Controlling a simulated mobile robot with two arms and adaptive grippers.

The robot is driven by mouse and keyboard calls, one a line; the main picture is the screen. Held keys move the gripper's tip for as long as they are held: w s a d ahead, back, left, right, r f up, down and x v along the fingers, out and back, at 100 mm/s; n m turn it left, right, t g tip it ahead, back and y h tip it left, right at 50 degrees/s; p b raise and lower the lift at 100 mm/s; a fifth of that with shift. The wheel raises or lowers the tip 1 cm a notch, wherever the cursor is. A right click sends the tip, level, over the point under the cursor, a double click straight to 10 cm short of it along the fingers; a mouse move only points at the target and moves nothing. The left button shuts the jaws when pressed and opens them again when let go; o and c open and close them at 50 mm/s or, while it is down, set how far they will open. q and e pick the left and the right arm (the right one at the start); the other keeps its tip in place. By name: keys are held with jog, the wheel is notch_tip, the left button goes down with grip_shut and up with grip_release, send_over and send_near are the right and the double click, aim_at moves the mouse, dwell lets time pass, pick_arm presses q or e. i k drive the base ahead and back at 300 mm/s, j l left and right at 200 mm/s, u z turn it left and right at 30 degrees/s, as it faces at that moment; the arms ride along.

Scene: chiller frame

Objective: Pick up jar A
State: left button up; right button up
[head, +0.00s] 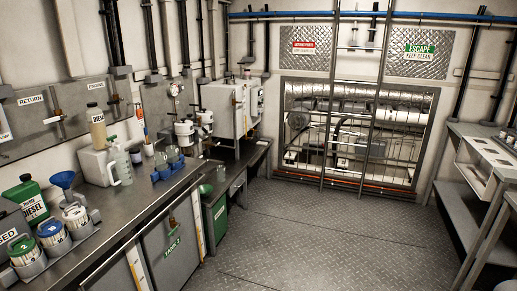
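Three squat jars stand side by side in a grey rack (92,232) on the left bench, at the lower left of the head view. One has a green lid (24,247), one a blue lid (50,230), and one a pale lid (75,213). Their labels are too small to read, so I cannot tell which is jar A. All three look upright. Neither of my grippers is in view.
On the left bench (132,202) stand a green diesel jug (27,203), a blue funnel (63,180), an amber bottle (97,127), a pale bottle (123,163) and small cups in blue holders (165,170). Shelves (470,185) line the right. The middle floor (310,235) is clear.

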aim_at(221, 170)
jog(key=i+z, duration=0.2)
jog(key=i, duration=1.9)
